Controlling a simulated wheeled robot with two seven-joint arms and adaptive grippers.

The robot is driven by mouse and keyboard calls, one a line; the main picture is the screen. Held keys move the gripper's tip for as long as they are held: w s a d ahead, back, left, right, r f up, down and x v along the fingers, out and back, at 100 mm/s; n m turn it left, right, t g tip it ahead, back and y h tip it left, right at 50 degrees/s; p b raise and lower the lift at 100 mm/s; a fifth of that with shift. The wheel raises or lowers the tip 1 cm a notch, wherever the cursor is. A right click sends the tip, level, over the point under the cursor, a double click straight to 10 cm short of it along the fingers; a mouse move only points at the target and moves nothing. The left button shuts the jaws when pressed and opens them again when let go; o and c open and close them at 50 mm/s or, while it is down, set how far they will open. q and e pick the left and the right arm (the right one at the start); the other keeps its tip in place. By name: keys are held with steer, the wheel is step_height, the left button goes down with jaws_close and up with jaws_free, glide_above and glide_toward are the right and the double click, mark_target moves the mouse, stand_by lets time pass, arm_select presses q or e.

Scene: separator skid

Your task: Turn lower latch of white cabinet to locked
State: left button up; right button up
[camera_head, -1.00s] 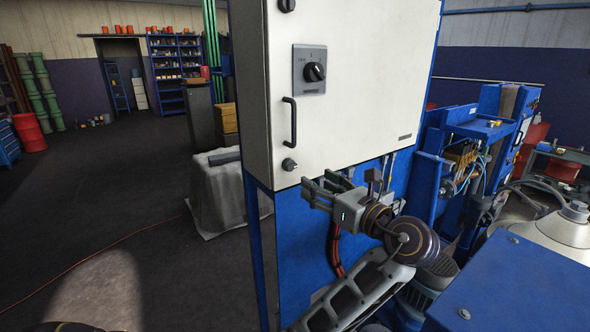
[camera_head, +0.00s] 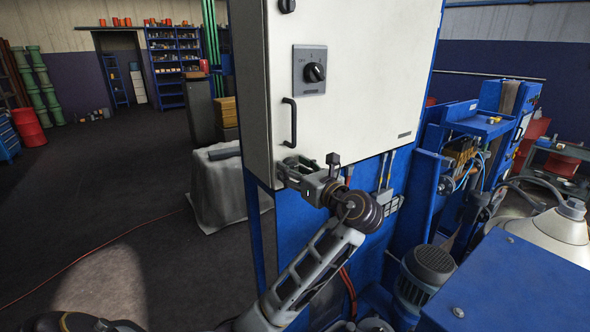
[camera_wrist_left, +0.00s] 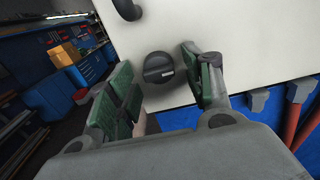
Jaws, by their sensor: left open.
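The white cabinet (camera_head: 350,100) stands in the middle of the head view. Its lower latch (camera_wrist_left: 158,67) is a dark round knob with a raised grip lying roughly level in the left wrist view. A small pale mark shows at the right end of the grip. My left gripper (camera_head: 290,168) is at the cabinet's lower left corner and mostly hides this latch in the head view. In the wrist view the open left gripper (camera_wrist_left: 160,78) has one finger on each side of the latch, with gaps visible. My right gripper is not in view.
A black handle (camera_head: 290,122) sits just above the left gripper, and a rotary switch (camera_head: 315,73) is higher on the door. Cables hang below the cabinet by the blue panel (camera_head: 300,215). A blue surface (camera_head: 510,285) fills the lower right. Open floor lies left.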

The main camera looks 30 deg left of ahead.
arm_select(q)
steer(key=shift+c, duration=0.3)
steer(key=c, duration=0.9)
steer(key=shift+n, duration=0.4)
steer(key=n+b, duration=0.2)
steer(key=n, duration=0.3)
steer(key=n+b, duration=0.2)
steer(key=n, duration=0.4)
steer(key=n+b, duration=0.2)
steer(key=n, duration=0.4)
steer(key=shift+w+d+r+b, duration=0.1)
steer(key=shift+w+r+b, duration=0.05)
steer(key=shift+w+b, duration=0.15)
